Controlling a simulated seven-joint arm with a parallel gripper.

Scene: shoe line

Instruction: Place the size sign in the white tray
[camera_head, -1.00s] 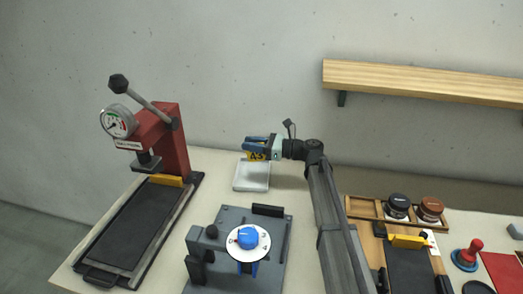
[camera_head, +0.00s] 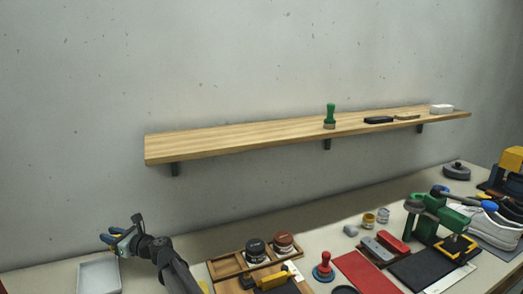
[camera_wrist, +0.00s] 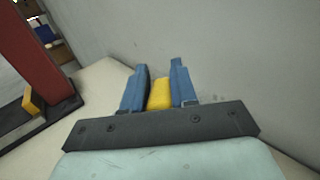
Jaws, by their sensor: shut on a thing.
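My gripper (camera_head: 110,238) is at the left of the head view, its blue fingertips above and a little beyond the white tray (camera_head: 99,277). In the wrist view my gripper (camera_wrist: 158,82) is shut on the yellow size sign (camera_wrist: 160,94), which sits between the two blue fingers. The sign's face and most of its body are hidden there. In the head view the sign is too small and covered to make out clearly. The tray is shallow, and its visible floor is empty; the picture's lower edge cuts it off.
A wooden shelf (camera_head: 300,132) runs along the wall. A wooden rack with round jars (camera_head: 256,250) stands right of my arm. A red-handled stamp (camera_head: 324,268), a red mat (camera_head: 364,274) and a green machine (camera_head: 440,215) stand further right. A red press (camera_wrist: 38,60) is left in the wrist view.

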